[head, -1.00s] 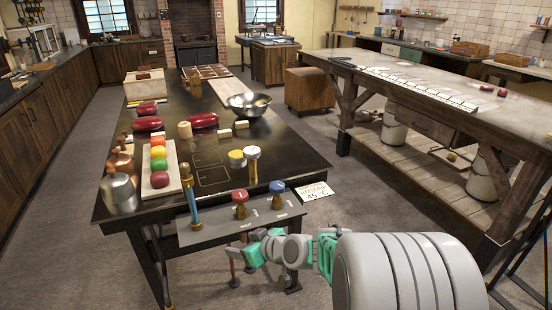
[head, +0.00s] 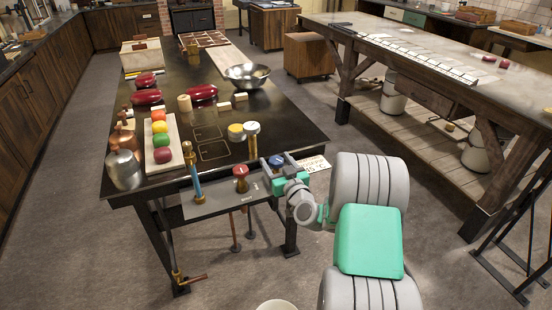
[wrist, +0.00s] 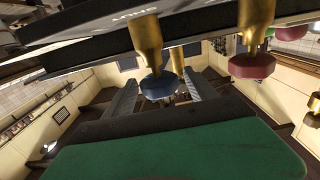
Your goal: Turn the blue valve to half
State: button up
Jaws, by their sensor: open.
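The blue valve (head: 277,160) sits at the right end of the grey panel (head: 215,200) on the table's front edge. Its knob is partly hidden by my gripper in the head view. In the wrist view the blue knob (wrist: 160,87) on its brass stem shows between my two fingers. My gripper (head: 277,167) is open, with one finger on each side of the knob; I cannot tell whether either finger touches it. The valve's exact turn angle cannot be read.
A red valve (head: 240,172) stands just left of the blue one, and a blue and brass upright (head: 193,175) further left. A card with writing (head: 314,164) lies at the right edge. Fruit-coloured balls (head: 160,141) and a metal bowl (head: 247,77) are on the table.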

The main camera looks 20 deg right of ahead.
jog(key=shift+w, duration=0.1)
jog(key=shift+c, duration=0.2)
jog(key=c, duration=1.3)
dwell(0.6)
jog(key=o, duration=1.3)
jog(key=shift+o, duration=0.2)
